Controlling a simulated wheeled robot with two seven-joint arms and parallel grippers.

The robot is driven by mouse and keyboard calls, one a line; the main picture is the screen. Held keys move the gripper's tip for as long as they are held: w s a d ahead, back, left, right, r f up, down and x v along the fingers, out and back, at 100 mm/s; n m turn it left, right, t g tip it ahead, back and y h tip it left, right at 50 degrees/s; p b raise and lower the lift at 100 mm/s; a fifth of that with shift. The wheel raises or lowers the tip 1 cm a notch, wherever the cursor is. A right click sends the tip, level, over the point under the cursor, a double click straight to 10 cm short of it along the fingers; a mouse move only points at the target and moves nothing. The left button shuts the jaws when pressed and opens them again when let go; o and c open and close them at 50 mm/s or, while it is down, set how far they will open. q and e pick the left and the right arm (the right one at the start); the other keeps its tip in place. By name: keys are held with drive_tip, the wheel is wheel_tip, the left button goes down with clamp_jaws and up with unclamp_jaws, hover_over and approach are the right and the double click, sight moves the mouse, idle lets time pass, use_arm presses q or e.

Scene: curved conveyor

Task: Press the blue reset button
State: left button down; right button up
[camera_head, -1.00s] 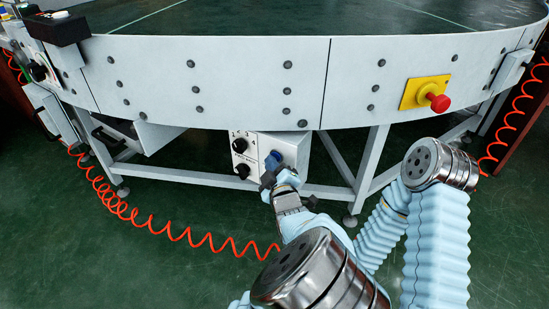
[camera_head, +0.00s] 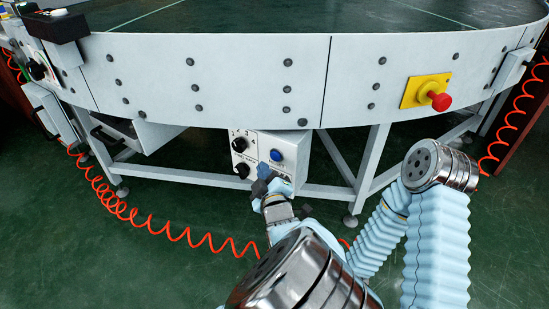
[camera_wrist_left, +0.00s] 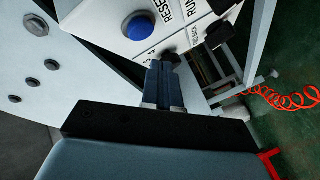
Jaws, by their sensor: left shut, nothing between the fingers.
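The blue reset button (camera_head: 276,156) sits on the upper right of a white control box under the conveyor. In the left wrist view the blue button (camera_wrist_left: 138,27) is round, beside the printed word RESET. My left gripper (camera_head: 264,176) is shut and empty, just below the button in the head view and apart from it. In the left wrist view its closed fingertips (camera_wrist_left: 168,62) are near a black knob, below and right of the button. Whether they touch the knob is unclear. My right gripper is not in view.
The control box (camera_head: 254,146) also has black knobs (camera_head: 241,158) on its left. A red emergency button (camera_head: 440,101) on a yellow plate is on the conveyor side to the right. An orange coiled hose (camera_head: 180,237) hangs across the floor. White frame legs (camera_head: 370,165) stand close by.

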use_arm(q)
drive_tip(key=shift+s+a, duration=0.45)
drive_tip(key=shift+s, duration=0.2)
drive_tip(key=shift+s+a, duration=0.45)
drive_tip(key=shift+s, duration=0.15)
